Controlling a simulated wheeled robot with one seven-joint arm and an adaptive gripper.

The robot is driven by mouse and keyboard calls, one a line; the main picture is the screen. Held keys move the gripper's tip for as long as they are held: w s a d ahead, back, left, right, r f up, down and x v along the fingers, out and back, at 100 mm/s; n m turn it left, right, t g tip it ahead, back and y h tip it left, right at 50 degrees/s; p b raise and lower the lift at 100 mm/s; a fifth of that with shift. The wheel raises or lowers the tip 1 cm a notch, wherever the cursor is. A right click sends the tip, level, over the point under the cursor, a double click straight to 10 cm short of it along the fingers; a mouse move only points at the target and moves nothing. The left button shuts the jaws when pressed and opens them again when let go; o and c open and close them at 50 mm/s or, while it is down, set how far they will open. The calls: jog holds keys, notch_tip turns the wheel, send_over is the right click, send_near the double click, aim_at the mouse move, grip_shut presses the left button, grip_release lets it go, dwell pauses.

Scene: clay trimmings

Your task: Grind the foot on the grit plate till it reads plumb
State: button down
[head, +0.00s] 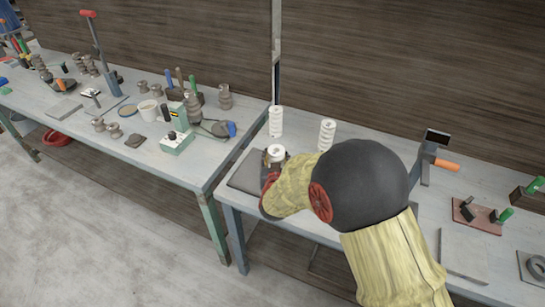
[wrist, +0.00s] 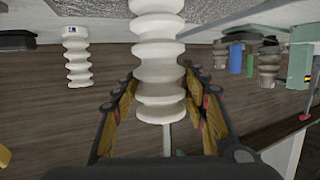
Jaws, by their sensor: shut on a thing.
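My gripper (wrist: 160,105) is shut on a white ribbed insulator (wrist: 158,65), with a finger on each side of it in the wrist view. In the head view the top of this insulator (head: 277,152) shows beside my gripper (head: 270,165). The dark flat plate (head: 243,174), which looks like the grit plate, lies at the left end of the right bench, under and beside my gripper. The insulator's foot is hidden in the head view and cut off in the wrist view. I cannot tell whether it touches the plate. No plumb reading is legible.
Two white insulators stand behind my gripper, one at the back (head: 276,121) and one further right (head: 327,134). A stand with an orange handle (head: 447,165) is right of my arm. The left bench (head: 60,120) holds a green box (head: 177,142) and several tools.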

jog(key=shift+s+d+f, duration=0.15)
jog(key=shift+s+d, duration=0.15)
jog(key=shift+d, duration=0.3)
jog(key=d, duration=0.1)
jog(key=s+d, duration=0.1)
jog(key=shift+d, duration=0.3)
jog(key=shift+a, duration=0.1)
jog(key=shift+w+a+r, duration=0.15)
jog(key=shift+w+a, duration=0.25)
jog(key=shift+a, duration=0.45)
jog(key=shift+w+a+r, duration=0.15)
jog(key=shift+w+a, duration=0.2)
jog(key=shift+a, duration=0.45)
jog(key=w+a, duration=0.2)
jog(key=a, duration=0.5)
jog(key=shift+w+a+f+p, duration=0.15)
jog(key=shift+w+a+p, duration=0.2)
